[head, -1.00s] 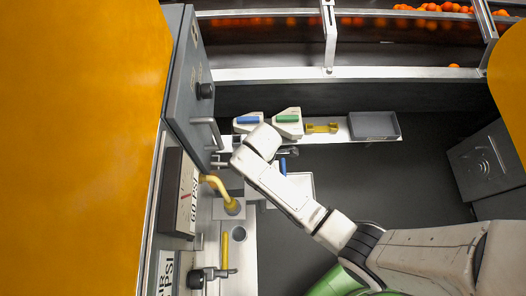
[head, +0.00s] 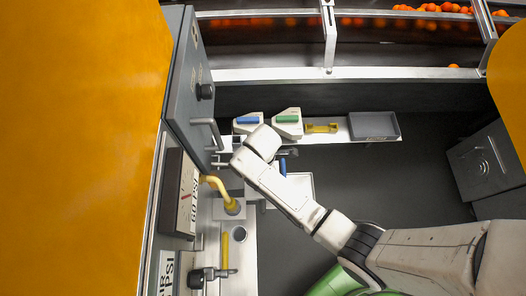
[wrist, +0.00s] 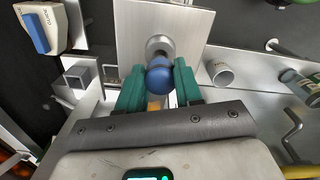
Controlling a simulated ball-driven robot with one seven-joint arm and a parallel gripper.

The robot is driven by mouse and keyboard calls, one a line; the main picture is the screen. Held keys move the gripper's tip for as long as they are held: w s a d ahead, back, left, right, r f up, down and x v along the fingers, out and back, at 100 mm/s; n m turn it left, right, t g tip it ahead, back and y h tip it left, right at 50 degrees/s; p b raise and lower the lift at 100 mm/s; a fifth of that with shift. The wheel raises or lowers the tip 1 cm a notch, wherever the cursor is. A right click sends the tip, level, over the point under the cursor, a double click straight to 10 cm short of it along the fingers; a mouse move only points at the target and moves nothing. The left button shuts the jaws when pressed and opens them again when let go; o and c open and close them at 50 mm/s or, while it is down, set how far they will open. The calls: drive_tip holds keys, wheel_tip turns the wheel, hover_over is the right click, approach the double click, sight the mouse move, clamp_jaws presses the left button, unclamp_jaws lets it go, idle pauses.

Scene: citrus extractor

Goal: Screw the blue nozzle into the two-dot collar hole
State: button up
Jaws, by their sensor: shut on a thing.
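The blue nozzle (wrist: 160,74) is between the two green fingers of my gripper (wrist: 158,88) in the wrist view. The fingers are shut on it. Its far end meets or lies just in front of a round grey collar (wrist: 160,45) on a pale metal plate (wrist: 190,22). The nozzle covers much of the collar, so I cannot tell whether it sits in the hole. No dot marks can be made out. In the head view, my wrist hides most of this spot, and a small blue part (head: 283,166) shows beside it.
A block with a blue handle (head: 247,121), one with a green handle (head: 287,119), a yellow piece (head: 321,128) and a grey tray (head: 374,125) line the back shelf. A bent yellow pipe (head: 220,187) stands left of my wrist. A metal cup (wrist: 221,73) is right of the fingers.

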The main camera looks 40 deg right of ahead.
drive_tip(key=shift+f+b, duration=0.75)
drive_tip(key=shift+f, duration=0.55)
drive_tip(key=o, duration=1.1)
drive_tip(key=shift+r, duration=0.1)
wheel_tip(320, 180, up, 11)
drive_tip(key=shift+f, duration=0.2)
